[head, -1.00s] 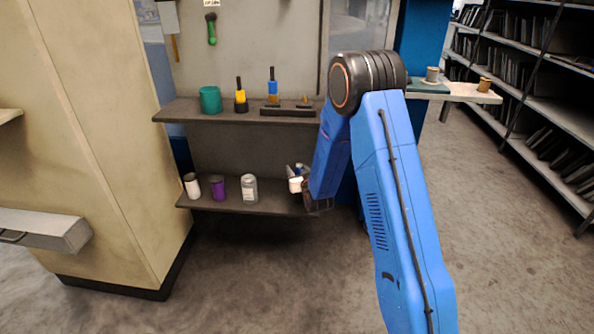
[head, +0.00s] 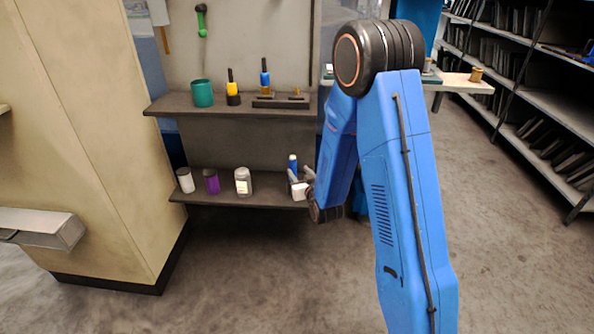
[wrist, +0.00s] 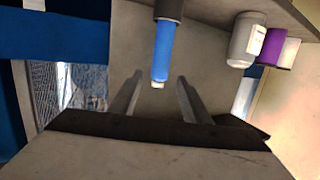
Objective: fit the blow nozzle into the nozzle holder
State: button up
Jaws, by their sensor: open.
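A blue upright piece with a dark lower part and a pale tip, which looks like the blow nozzle (head: 293,163), stands at the right of the lower shelf. In the wrist view, which looks upside down, the blow nozzle (wrist: 162,50) appears between and beyond my two fingers. My gripper (wrist: 160,78) is open and empty, and the fingers do not appear to touch it. In the head view my gripper (head: 301,175) is small beside the nozzle and partly hides its base. A dark block with a brass peg, possibly the nozzle holder (head: 281,102), lies on the upper shelf; a blue-and-orange tool stands at its left.
A beige cabinet (head: 90,130) is at left.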

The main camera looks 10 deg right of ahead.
jog(key=s+d+r+g, duration=0.2)
jog(key=s+r+g, duration=0.1)
jog(key=s+r, duration=0.45)
jog(key=s+d+r+g, duration=0.2)
jog(key=s+r+g, duration=0.1)
jog(key=s+r, duration=0.45)
jog(key=s+d+r+g, duration=0.1)
jog(key=s+r+g, duration=0.1)
jog(key=s, duration=1.4)
jog(key=s+d+r+g+h, duration=0.1)
jog(key=s+r+g, duration=0.1)
jog(key=s, duration=1.4)
jog(key=shift+r+m+g, duration=0.25)
jog(key=shift+m+g, duration=0.15)
jog(key=shift+g, duration=0.2)
